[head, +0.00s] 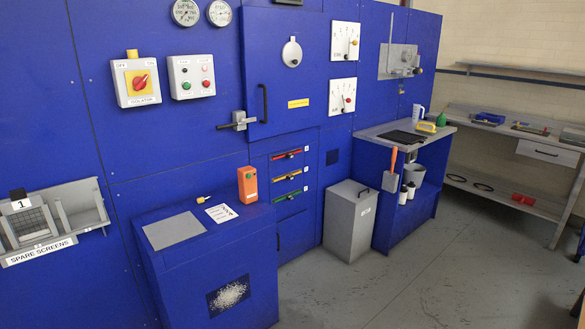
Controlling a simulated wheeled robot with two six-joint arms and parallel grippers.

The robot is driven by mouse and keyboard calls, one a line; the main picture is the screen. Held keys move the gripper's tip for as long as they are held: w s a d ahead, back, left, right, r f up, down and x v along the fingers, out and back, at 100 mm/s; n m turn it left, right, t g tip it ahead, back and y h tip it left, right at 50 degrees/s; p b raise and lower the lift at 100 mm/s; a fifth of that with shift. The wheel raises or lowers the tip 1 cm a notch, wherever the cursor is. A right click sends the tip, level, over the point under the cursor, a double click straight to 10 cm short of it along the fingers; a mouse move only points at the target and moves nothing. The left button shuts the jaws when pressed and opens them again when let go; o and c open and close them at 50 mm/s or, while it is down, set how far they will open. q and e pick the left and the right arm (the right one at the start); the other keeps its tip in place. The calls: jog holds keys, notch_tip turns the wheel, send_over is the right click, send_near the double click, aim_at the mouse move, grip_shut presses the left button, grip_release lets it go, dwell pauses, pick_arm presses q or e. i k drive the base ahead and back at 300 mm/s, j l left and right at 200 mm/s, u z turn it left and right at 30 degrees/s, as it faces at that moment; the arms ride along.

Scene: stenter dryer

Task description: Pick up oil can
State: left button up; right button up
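A small green object with a narrowing top (441,119), which looks like the oil can, stands upright at the far right end of the grey counter (440,134) on the blue cabinet. It is small in the head view, so its details are hard to tell. A white jug (418,113) stands to its left, and a yellow item (426,127) lies in front of it. Neither of my grippers shows in the head view.
A dark flat tray (403,137) lies on the counter. An orange-handled scoop (391,172) hangs on the cabinet's front. A grey bin (348,220) stands left of the cabinet. A workbench (480,122) runs along the back wall. The floor (440,265) in front is clear.

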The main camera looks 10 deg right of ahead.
aim_at(441, 119)
jog(key=i+l+z, duration=0.1)
jog(key=i+z, duration=0.65)
jog(key=i+j+z, duration=0.2)
jog(key=i+z, duration=0.15)
jog(key=i+l+z, duration=0.1)
jog(key=i+z, duration=0.15)
jog(key=i, duration=0.45)
jog(key=i+z, duration=0.3)
jog(key=i, duration=0.35)
jog(key=i+j+z, duration=0.25)
jog(key=i, duration=0.45)
jog(key=i+l, duration=0.1)
jog(key=i, duration=1.85)
jog(key=l, duration=0.1)
